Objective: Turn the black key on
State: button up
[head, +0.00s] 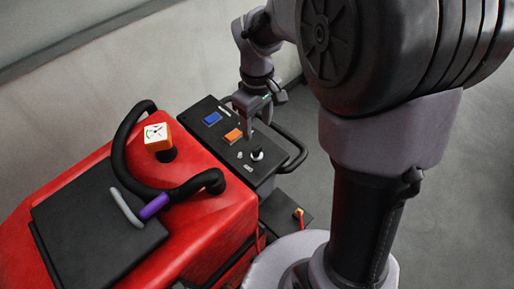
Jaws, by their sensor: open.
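The black key (257,154) stands in a pale round base on the dark control panel (262,174), near the panel's right part. It is small here, so its exact turn is hard to tell. My gripper (256,122) is open and points down over the panel's back edge. It is just above and behind the key in the picture, next to the orange button. I see no contact with the key. The far finger is partly hidden by the gripper's own body.
A blue button (212,118) and an orange button (233,136) sit on the panel. A black handle bar (293,150) curves around its right end. The red scrubber body (215,220) carries a black looped handle (122,140) and a white-and-orange gauge block (157,136). Grey floor is clear at right.

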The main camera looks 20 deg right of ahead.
aim_at(257, 148)
notch_tip(257, 148, down, 10)
jog(key=shift+r+b, duration=0.1)
jog(key=shift+b, duration=0.9)
grip_shut()
